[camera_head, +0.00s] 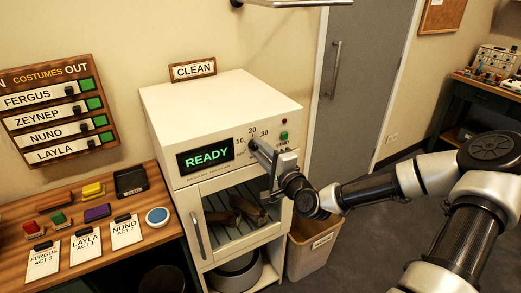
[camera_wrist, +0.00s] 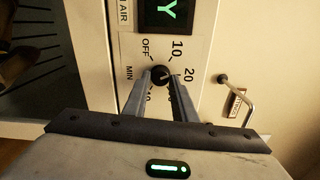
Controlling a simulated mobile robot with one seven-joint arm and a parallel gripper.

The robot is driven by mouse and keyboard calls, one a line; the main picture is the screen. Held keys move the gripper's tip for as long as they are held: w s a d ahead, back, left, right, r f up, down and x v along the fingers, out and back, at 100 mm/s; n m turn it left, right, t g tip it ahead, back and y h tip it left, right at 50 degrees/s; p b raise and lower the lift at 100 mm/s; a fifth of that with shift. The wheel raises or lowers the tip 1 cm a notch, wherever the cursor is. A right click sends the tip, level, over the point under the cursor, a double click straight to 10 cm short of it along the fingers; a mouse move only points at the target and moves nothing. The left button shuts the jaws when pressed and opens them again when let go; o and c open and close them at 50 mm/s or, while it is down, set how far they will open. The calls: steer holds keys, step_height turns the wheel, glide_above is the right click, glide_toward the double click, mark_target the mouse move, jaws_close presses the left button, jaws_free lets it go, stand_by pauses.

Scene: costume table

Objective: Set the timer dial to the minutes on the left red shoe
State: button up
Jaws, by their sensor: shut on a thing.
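The timer dial (camera_wrist: 160,73) is a small dark knob on the white cabinet's front panel. It is ringed by marks reading OFF, 10 and 20, with others partly hidden behind my fingers. My gripper (camera_head: 257,149) reaches it from the right in the head view. In the wrist view my gripper (camera_wrist: 165,78) is shut on the dial, one finger on each side. The dial's pointer is too small to read. Brownish shoes (camera_head: 240,212) stand behind the cabinet's glass door; no red shoe or minutes on one can be made out.
The white cabinet (camera_head: 165,100) shows a green READY display (camera_head: 206,158) and carries a CLEAN sign (camera_head: 193,70). A wooden table (camera_head: 110,262) at left holds cards, colored blocks and a round blue-topped item. A bin (camera_head: 312,245) stands right of the cabinet.

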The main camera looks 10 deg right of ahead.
steer(key=shift+m, duration=2.3)
steer(key=o, duration=1)
steer(key=shift+f, duration=0.1)
